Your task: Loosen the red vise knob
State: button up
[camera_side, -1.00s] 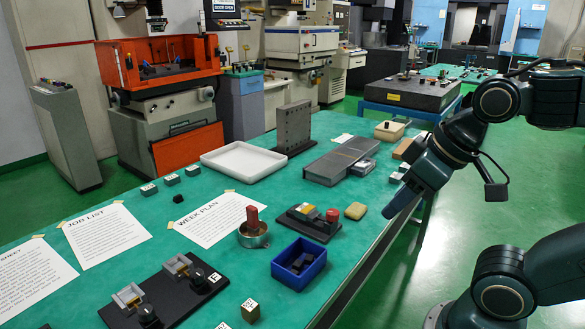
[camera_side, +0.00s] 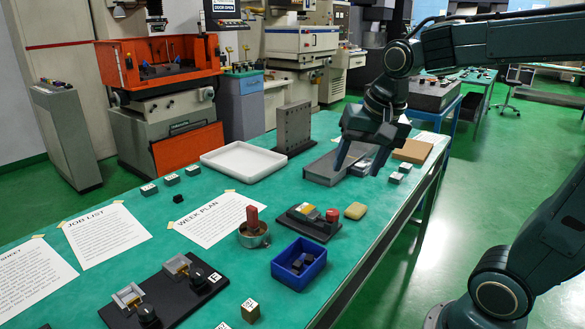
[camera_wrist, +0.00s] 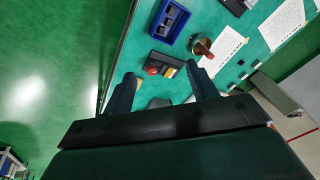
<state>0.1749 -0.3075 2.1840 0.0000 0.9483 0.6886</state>
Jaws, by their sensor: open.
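The vise (camera_side: 313,224) is a small dark block with a yellow and metal part on the green bench, and its round red knob (camera_side: 332,215) is at its right end. In the wrist view the vise (camera_wrist: 165,66) and the red knob (camera_wrist: 153,70) lie beyond and between my fingers in the picture. My gripper (camera_side: 356,172) is open and empty, pointing down above the bench, up and to the right of the knob in the side view. Its two fingers also show in the wrist view (camera_wrist: 161,70). Nothing touches the knob.
A blue bin (camera_side: 282,271) with dark pieces and a metal cup (camera_side: 254,239) with a red handle stand near the vise. A yellowish sponge (camera_side: 355,211) lies right beside it. A grey plate (camera_side: 322,170) is below and behind my gripper. The bench edge runs along the right.

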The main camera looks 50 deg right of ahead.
jog(key=w+d+f+m+g, duration=0.2)
jog(key=w+d+f+m, duration=0.2)
jog(key=w+d+m, duration=0.45)
jog(key=m+g, duration=0.2)
jog(key=m, duration=0.8)
send_over(332, 212)
notch_tip(332, 212, down, 9)
jog(key=shift+d+r+n+y, duration=0.1)
jog(key=shift+n+y, duration=0.15)
jog(key=shift+y, duration=0.05)
notch_tip(332, 212, down, 14)
jog(key=shift+r, duration=0.1)
jog(key=shift+c, duration=0.2)
jog(key=c, duration=1)
